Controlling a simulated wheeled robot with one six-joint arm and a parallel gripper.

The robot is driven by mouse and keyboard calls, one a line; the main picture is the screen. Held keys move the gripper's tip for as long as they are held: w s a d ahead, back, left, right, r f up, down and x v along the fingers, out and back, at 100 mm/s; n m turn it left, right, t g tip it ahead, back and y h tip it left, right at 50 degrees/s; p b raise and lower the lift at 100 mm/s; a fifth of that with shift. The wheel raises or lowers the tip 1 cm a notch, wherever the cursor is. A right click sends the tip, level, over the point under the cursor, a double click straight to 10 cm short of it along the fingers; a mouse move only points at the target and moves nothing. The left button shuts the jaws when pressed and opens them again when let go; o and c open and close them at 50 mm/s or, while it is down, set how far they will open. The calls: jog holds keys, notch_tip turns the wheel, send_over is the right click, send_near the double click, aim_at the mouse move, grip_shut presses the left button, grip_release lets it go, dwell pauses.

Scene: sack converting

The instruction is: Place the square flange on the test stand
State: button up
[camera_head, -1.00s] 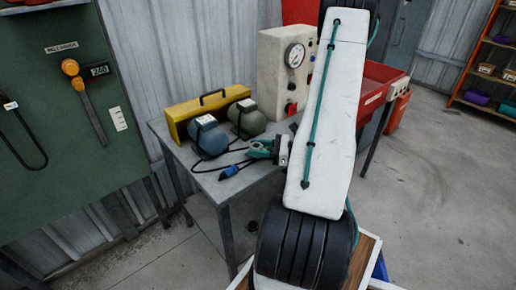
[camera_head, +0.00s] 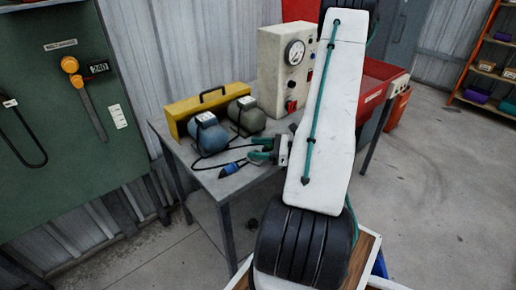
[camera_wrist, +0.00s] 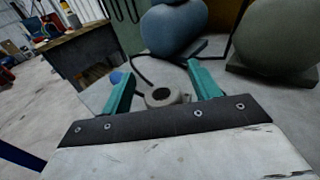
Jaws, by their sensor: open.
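My gripper (camera_head: 262,149) is open, low over the grey table, with its teal fingers pointing left. In the wrist view my gripper (camera_wrist: 163,78) has its two fingers on either side of a small grey part with a round dark hole (camera_wrist: 160,97). This part may be the square flange; its lower edge is hidden by the gripper body, so its outline is unclear. I cannot tell if the fingers touch it. A cream cabinet with a round gauge (camera_head: 279,67), perhaps the test stand, stands at the back of the table.
A blue rounded unit (camera_head: 209,137) and an olive one (camera_head: 246,117) stand close beyond my gripper. A black cable with a blue plug (camera_head: 230,170) lies near the fingers. A red bin (camera_head: 376,82) is at right.

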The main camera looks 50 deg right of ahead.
jog(key=shift+r, duration=0.35)
jog(key=shift+s+d+r, duration=0.15)
jog(key=shift+s+r, duration=0.1)
jog(key=v, duration=1.1)
jog(key=w+a+r+n+g+y, duration=0.2)
jog(key=w+a+r+n+g, duration=0.2)
jog(key=a+r+n+g, duration=0.45)
jog(key=w+a+r+n+g+y, duration=0.1)
jog(key=w+a+r+n+g, duration=0.4)
jog(key=a, duration=0.6)
jog(key=s+a+r+n+h, duration=0.4)
jog(key=s+a+n+h, duration=0.1)
jog(key=a+n, duration=0.3)
jog(key=s+a+r+n+h, duration=0.5)
jog(key=s+a+n+h, duration=0.1)
jog(key=a+n, duration=0.2)
jog(key=shift+a+r+n+g, duration=0.2)
jog(key=shift+r+n+g, duration=0.15)
jog(key=shift+n, duration=0.2)
jog(key=shift+s, duration=0.1)
